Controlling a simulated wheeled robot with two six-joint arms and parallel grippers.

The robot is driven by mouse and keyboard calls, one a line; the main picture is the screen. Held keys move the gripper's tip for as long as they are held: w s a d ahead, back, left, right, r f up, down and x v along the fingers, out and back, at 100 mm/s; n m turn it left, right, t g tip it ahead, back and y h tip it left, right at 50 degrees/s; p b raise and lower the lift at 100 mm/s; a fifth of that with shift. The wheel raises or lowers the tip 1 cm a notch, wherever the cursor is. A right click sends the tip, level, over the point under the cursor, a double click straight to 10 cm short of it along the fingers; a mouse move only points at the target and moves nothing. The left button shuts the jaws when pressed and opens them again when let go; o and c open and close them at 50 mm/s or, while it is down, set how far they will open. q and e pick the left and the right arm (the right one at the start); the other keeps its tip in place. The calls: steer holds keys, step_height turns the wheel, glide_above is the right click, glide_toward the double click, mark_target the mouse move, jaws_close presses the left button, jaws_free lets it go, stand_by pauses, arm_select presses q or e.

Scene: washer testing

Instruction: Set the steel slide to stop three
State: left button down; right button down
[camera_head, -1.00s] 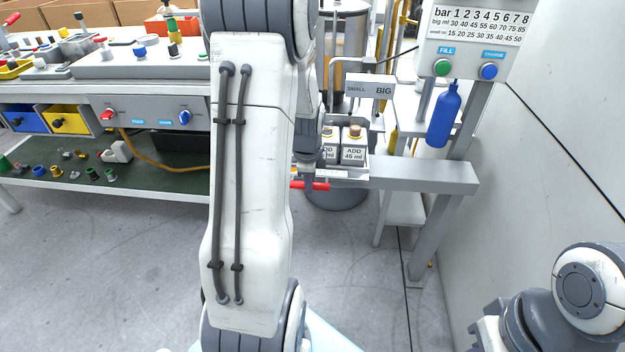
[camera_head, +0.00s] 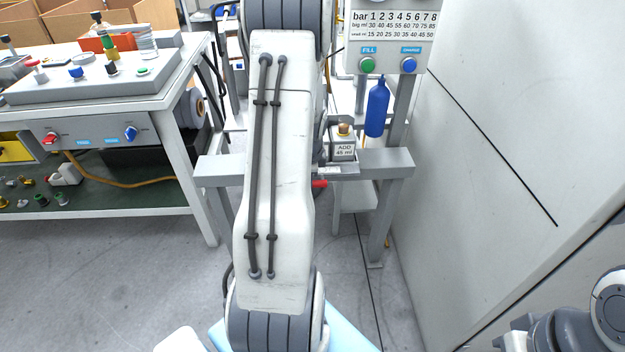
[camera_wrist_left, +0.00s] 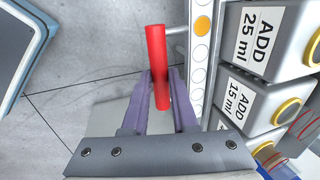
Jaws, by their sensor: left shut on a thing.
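The red handle (camera_wrist_left: 156,50) stands out from a steel rod in the left wrist view. My left gripper (camera_wrist_left: 159,85) is shut on it, with a purple finger on each side. A row of round marks (camera_wrist_left: 199,53) runs beside the handle; one mark is orange, the others pale. In the head view, the red handle (camera_head: 320,184) shows just right of my left arm, in front of the grey beam (camera_head: 385,162). My left arm hides the gripper and most of the slide there. Which stop the slide is at cannot be read.
Boxes marked ADD 25 ml (camera_wrist_left: 262,38) and ADD 15 ml (camera_wrist_left: 240,102) stand close to the gripper. The ADD 45 ml box (camera_head: 343,151) sits above the beam. A blue bottle (camera_head: 377,107) hangs at right. A workbench (camera_head: 100,90) fills the left.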

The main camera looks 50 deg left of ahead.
arm_select(q)
steer(key=c, duration=0.7)
jaws_free()
steer(key=shift+r, duration=0.15)
steer(key=p+v, duration=0.3)
steer(key=v, duration=0.7)
steer(key=shift+p, duration=0.3)
steer(key=shift+s+d, duration=0.1)
